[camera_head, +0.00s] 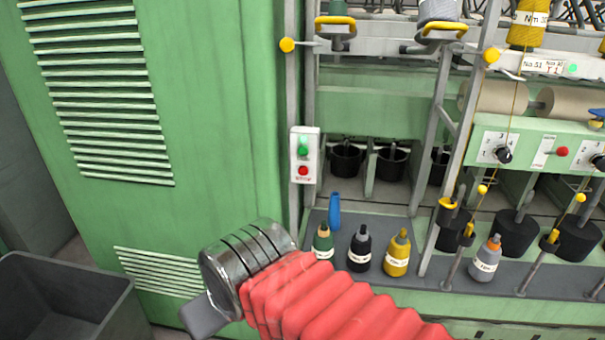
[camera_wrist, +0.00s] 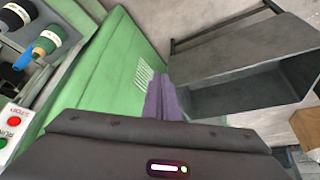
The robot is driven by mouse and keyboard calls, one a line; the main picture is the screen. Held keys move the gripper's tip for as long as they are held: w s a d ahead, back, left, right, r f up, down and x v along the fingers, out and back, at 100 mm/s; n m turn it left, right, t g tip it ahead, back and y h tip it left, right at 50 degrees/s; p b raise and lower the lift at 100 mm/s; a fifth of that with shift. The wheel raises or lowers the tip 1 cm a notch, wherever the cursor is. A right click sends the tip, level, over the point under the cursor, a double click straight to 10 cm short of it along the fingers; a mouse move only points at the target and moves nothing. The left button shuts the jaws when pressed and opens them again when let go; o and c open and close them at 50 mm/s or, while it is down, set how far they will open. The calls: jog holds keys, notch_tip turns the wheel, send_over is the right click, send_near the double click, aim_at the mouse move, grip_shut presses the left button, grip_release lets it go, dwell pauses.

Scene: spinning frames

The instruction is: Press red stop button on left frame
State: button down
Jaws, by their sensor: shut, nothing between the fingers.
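A white button box (camera_head: 309,133) is fixed to the frame's edge, right of the green cabinet. It has a green button above and a red stop button (camera_head: 303,171) below. In the wrist view the red button (camera_wrist: 15,117) shows at the left edge, beside a partly cut-off green one. My gripper (camera_head: 203,316) is below and left of the box, in front of the cabinet, pointing down-left and apart from the box. In the wrist view its purple fingers (camera_wrist: 159,98) are together and empty.
The green cabinet (camera_head: 190,120) fills the left. A dark grey open bin (camera_head: 120,290) stands lower left. Several bottles, including a yellow one (camera_head: 397,255), and a blue item (camera_head: 334,212) stand on the ledge below the box. A second control panel with a red knob (camera_head: 562,151) is at right.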

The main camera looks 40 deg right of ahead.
aim_at(303, 171)
jog(key=w+d+m+t+y, duration=0.1)
jog(key=w+d+m+t, duration=0.1)
jog(key=w+d+m, duration=0.9)
jog(key=d+r+m+t+h, duration=0.1)
jog(key=d+m+t+h, duration=0.1)
jog(key=d+m, duration=0.4)
jog(key=w+d+r+m+t+h, duration=0.1)
jog(key=d+r+m+t, duration=0.1)
jog(key=d+m, duration=0.5)
jog(key=d+t, duration=0.1)
jog(key=d, duration=0.3)
jog(key=shift+h, duration=0.4)
jog(key=shift+d, duration=0.15)
jog(key=w+d, duration=0.1)
jog(key=d, duration=0.1)
jog(key=w+d, duration=0.4)
jog(key=shift+w+d, duration=0.15)
jog(key=shift+d, duration=0.2)
